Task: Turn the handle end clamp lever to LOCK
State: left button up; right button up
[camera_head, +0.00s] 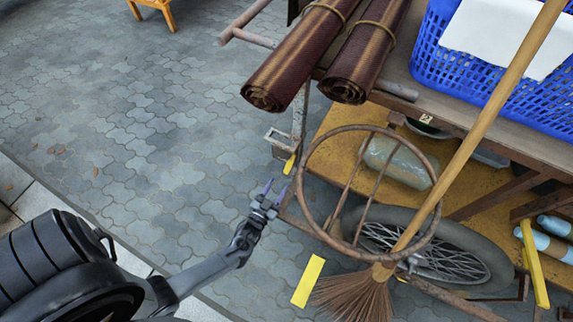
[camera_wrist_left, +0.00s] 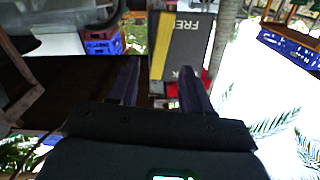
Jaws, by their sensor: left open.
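The clamp lever (camera_head: 289,164) is a small yellow bar on the rusty cart frame's handle end, beside a grey metal bracket (camera_head: 281,140). In the left wrist view a dark panel (camera_wrist_left: 190,48) carries the word FREE and a partly covered word ending in K. A yellow bar (camera_wrist_left: 161,46), apparently the lever, stands along its left side. My left gripper (camera_head: 270,188) is open and empty, just below and left of the lever. In the left wrist view its two fingers (camera_wrist_left: 157,88) point toward the panel, with the yellow bar between their tips. Contact cannot be told.
A rusty wheel ring (camera_head: 356,128) and a straw broom (camera_head: 360,295) stand right of the gripper. Two rolled mats (camera_head: 310,45) and a blue crate (camera_head: 500,65) lie on the cart above. A yellow plate (camera_head: 307,281) is below.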

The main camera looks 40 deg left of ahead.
aim_at(287, 169)
pick_arm(q)
jog(key=b+x, duration=0.4)
jog(key=x, duration=0.5)
jog(key=shift+a+f, duration=0.1)
jog(key=shift+f, duration=0.05)
jog(key=shift+w+a+b, duration=0.15)
jog(key=shift+w+b, duration=0.15)
grip_shut()
